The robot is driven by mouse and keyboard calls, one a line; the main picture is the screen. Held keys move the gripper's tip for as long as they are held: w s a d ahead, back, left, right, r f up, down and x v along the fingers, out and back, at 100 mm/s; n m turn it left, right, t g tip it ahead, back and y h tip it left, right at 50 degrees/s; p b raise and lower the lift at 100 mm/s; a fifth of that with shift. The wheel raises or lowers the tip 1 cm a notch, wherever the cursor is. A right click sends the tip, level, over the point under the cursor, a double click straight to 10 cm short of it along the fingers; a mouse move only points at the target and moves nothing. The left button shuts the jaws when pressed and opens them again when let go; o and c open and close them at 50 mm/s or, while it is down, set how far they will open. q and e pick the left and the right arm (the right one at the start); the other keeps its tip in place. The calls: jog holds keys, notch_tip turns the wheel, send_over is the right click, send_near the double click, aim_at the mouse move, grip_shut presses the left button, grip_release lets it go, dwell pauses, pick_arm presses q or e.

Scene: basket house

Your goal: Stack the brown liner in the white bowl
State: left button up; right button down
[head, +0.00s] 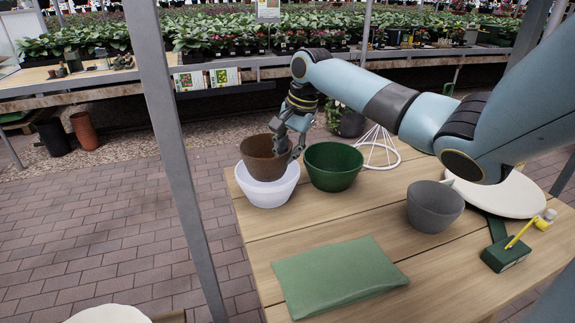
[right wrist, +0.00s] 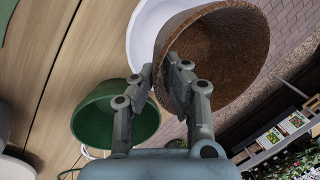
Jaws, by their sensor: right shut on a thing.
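The brown liner (head: 262,158) is a bowl-shaped piece tilted over the white bowl (head: 268,191) at the table's far left edge. Its lower part overlaps the bowl's opening in the head view; whether it touches the bowl I cannot tell. My right gripper (head: 297,150) is shut on the liner's right rim. In the right wrist view, the fingers (right wrist: 168,92) pinch the rim of the brown liner (right wrist: 225,55), and part of the white bowl (right wrist: 148,28) shows behind it. My left gripper is not in view.
A green bowl (head: 333,166) stands close right of the white bowl. A grey bowl (head: 434,206), a green cloth-like sheet (head: 335,274), a white round plate (head: 508,196) and a white wire item (head: 380,148) are on the wooden table. A metal post (head: 180,160) stands left of the table.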

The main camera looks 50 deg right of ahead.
jog(key=x, duration=0.3)
jog(key=shift+s+d+f, duration=0.1)
jog(key=shift+s+f, duration=0.25)
jog(key=shift+s, duration=0.05)
jog(key=shift+f, duration=0.1)
jog(key=shift+f, duration=0.5)
jog(key=c, duration=1.7)
grip_release()
jog(key=shift+r, duration=0.25)
jog(key=a+v, duration=0.1)
jog(key=v, duration=1.1)
jog(key=shift+d+r+p, duration=0.35)
jog(key=shift+d+r, duration=0.05)
jog(key=shift+d, duration=0.15)
